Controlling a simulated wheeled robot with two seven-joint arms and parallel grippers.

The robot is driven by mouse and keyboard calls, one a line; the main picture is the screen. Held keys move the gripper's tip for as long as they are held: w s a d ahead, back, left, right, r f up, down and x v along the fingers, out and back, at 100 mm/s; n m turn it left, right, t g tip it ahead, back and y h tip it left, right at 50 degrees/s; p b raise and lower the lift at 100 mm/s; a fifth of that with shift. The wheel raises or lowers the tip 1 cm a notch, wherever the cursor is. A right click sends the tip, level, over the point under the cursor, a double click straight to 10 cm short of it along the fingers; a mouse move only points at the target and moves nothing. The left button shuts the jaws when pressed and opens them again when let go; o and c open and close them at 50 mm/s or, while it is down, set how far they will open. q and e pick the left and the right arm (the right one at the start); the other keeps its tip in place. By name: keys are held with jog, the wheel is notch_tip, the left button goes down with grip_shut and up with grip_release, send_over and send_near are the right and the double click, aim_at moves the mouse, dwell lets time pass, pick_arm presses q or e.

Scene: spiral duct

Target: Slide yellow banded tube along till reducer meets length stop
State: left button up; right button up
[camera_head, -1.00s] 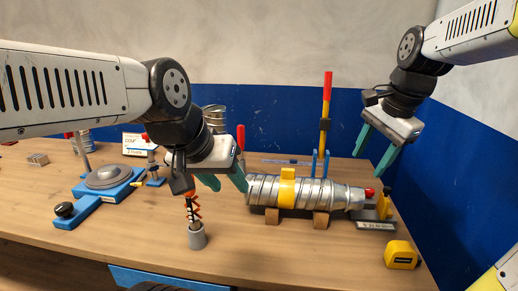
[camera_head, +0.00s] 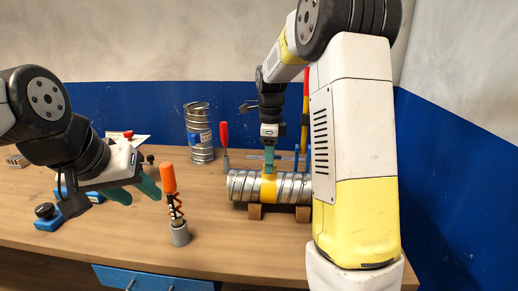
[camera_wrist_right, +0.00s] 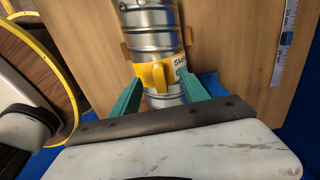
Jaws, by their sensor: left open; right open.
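The spiral metal tube (camera_head: 240,187) lies level on wooden blocks (camera_head: 255,212), with its yellow band (camera_head: 268,190) around it. The reducer end and the length stop are hidden behind my right arm in the head view. My right gripper (camera_head: 269,165) is open above the yellow band, pointing down. In the right wrist view its green fingers (camera_wrist_right: 160,95) are on either side of the banded tube (camera_wrist_right: 152,42), with the yellow tab (camera_wrist_right: 156,78) between them; I cannot tell whether they touch. My left gripper (camera_head: 140,192) is open and empty, left of the tube.
An orange-handled tool (camera_head: 169,180) stands in a grey holder (camera_head: 180,234) beside my left gripper. A tall metal duct piece (camera_head: 199,135) and a red-handled tool (camera_head: 225,140) stand behind. A blue fixture (camera_head: 48,222) is at left. The front table has free room.

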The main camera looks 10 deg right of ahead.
aim_at(269, 183)
jog(key=shift+f, duration=1.05)
jog(key=shift+s, duration=0.1)
grip_shut()
jog(key=shift+f, duration=0.15)
dwell(0.5)
